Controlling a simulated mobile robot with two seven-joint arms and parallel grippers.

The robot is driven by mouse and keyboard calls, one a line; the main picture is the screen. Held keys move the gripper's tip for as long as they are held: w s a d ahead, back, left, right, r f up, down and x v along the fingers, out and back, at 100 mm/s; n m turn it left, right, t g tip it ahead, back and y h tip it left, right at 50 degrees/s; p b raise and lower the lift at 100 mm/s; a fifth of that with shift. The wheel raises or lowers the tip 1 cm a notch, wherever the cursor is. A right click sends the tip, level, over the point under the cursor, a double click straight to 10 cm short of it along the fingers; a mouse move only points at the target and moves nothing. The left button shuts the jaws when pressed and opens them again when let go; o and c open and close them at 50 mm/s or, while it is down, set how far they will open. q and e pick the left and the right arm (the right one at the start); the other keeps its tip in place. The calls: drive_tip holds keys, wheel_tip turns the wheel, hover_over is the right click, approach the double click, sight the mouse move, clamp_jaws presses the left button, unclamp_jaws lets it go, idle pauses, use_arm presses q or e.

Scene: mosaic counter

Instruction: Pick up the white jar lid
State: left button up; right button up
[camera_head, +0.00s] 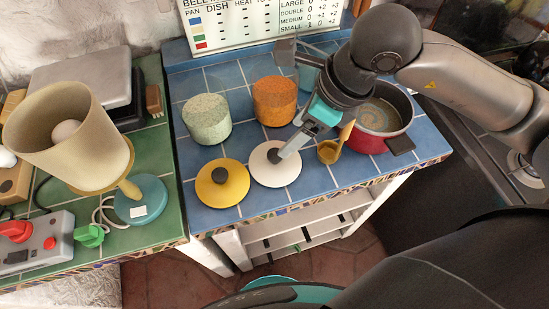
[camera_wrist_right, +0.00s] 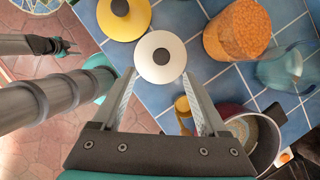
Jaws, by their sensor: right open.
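The white jar lid (camera_head: 268,176) lies flat on the blue tiles near the counter's front edge. It is round with a dark knob, and a finger partly covers the knob in the head view. My right gripper (camera_head: 281,154) is over the lid, its fingers pointing down at the knob. In the right wrist view the lid (camera_wrist_right: 148,68) shows between and just beyond the tips of the open gripper (camera_wrist_right: 158,77), with nothing held. I cannot tell whether the fingers touch the lid. My left gripper (camera_wrist_right: 62,46) is small at the left of the wrist view, its jaws unclear.
A yellow lid (camera_head: 232,192) lies left of the white one. Green (camera_head: 207,120) and orange (camera_head: 274,101) speckled jars stand behind. A golden ladle cup (camera_head: 328,152) and red pot (camera_head: 371,139) are close on the right. A lamp (camera_head: 75,140) stands on the green counter.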

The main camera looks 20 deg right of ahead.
sight(275, 153)
drive_tip(key=x, duration=1.1)
drive_tip(key=shift+d+b, duration=0.15)
drive_tip(key=shift+b, duration=0.2)
clamp_jaws()
